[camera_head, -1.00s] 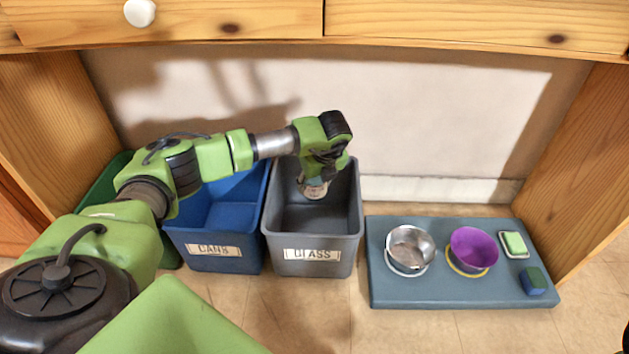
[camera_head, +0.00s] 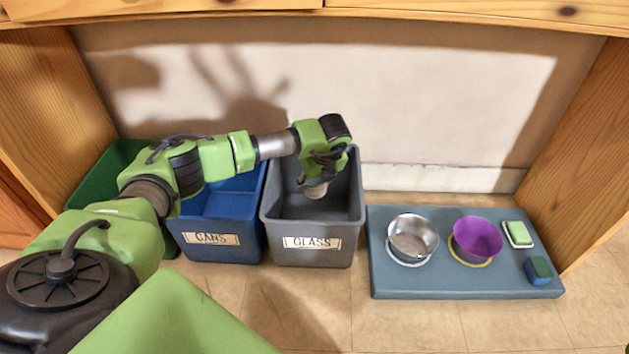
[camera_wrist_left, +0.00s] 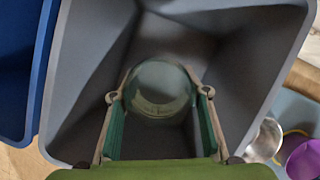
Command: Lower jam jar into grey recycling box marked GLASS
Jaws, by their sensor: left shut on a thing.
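The grey box marked GLASS (camera_head: 313,255) stands on the floor between the blue box and the blue-grey mat. My left gripper (camera_head: 318,178) points down inside the opening of the grey box, below its rear rim. It is shut on the jam jar (camera_head: 315,190), whose lower end shows pale beneath the fingers. In the left wrist view the jar (camera_wrist_left: 160,88) is a clear round glass shape between the two green-padded fingers (camera_wrist_left: 160,115). The walls of the grey box (camera_wrist_left: 90,75) surround it. The gap between jar and box floor cannot be judged. My right gripper is not in view.
A blue box marked CANS (camera_head: 225,248) stands left of the grey box, with a green box (camera_head: 100,180) beyond it. On the right, a blue-grey mat (camera_head: 385,285) carries a steel bowl (camera_head: 413,238), a purple bowl (camera_head: 476,237), a soap dish and a small block. Wooden panels flank the space.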

